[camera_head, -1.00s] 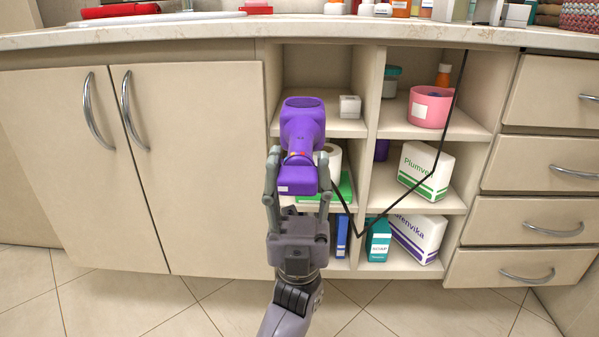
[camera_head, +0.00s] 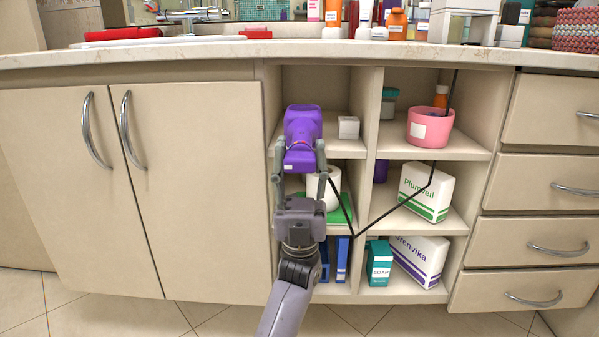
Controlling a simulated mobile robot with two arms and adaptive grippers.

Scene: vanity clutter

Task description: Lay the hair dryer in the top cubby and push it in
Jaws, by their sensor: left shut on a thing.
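The purple hair dryer (camera_head: 303,128) is at the mouth of the top left cubby (camera_head: 345,92), its wide end toward the cubby. My left gripper (camera_head: 299,160) is shut on its near end, with one finger on each side. I cannot tell whether the dryer touches the shelf board. Its black cord (camera_head: 385,216) hangs from the near end, loops down in front of the shelves and rises toward the counter on the right. My right gripper is not in view.
A small white box (camera_head: 348,127) stands in the same cubby, just right of the dryer. A pink cup (camera_head: 430,127) stands in the top right cubby. Below the dryer are a white roll (camera_head: 323,190) and a green item (camera_head: 340,208). Closed doors (camera_head: 190,190) are left, drawers (camera_head: 545,178) right.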

